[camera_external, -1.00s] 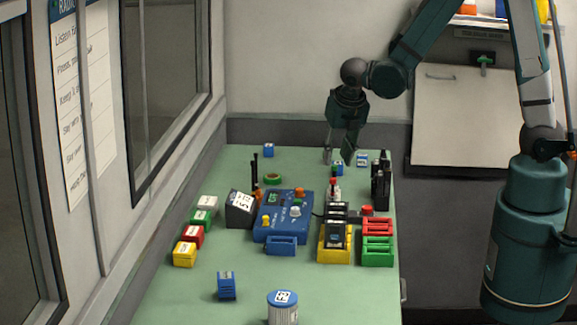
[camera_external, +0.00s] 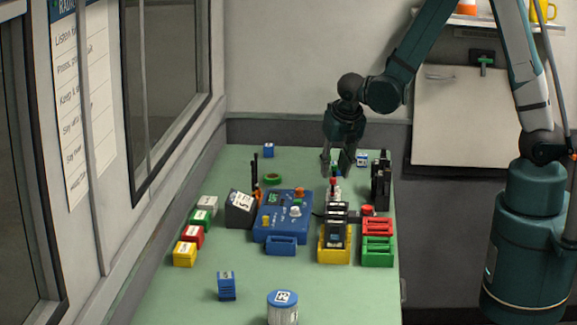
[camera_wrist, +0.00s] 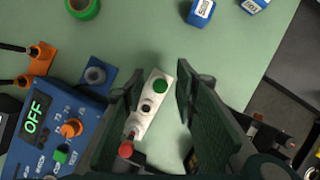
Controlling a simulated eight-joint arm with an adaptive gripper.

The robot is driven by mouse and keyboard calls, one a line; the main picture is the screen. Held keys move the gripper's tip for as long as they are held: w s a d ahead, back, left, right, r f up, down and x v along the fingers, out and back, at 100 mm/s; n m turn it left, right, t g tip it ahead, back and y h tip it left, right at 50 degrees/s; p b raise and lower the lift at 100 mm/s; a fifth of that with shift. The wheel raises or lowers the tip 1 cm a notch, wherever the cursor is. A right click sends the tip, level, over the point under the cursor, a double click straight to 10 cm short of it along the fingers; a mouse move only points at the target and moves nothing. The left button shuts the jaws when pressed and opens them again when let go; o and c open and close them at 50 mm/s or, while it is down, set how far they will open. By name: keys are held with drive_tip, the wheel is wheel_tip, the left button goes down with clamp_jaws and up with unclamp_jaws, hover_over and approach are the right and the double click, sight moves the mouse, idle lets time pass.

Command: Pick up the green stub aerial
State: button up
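The green stub aerial (camera_wrist: 160,86) stands at the far end of a white strip holder (camera_wrist: 140,126) in the wrist view. A black stub (camera_wrist: 146,107) and a red-topped one (camera_wrist: 126,149) stand in the same holder. My gripper (camera_wrist: 158,83) is open, with its two dark green fingers on either side of the green aerial and apart from it. In the external view my gripper (camera_external: 337,172) points down above the far end of the holder, and the green aerial cannot be made out there.
The blue radio box (camera_external: 283,222) is left of the holder. The yellow charger (camera_external: 334,250) with black handsets stands in front, and black radios (camera_external: 380,182) stand to the right. Small blue blocks (camera_wrist: 202,10) and a green tape roll (camera_wrist: 83,7) lie beyond.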

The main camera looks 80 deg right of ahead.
drive_tip(key=shift+c, duration=0.2)
idle(0.3)
drive_tip(key=c, duration=0.9)
drive_tip(key=shift+r+p, duration=0.9)
drive_tip(key=shift+r, duration=4.1)
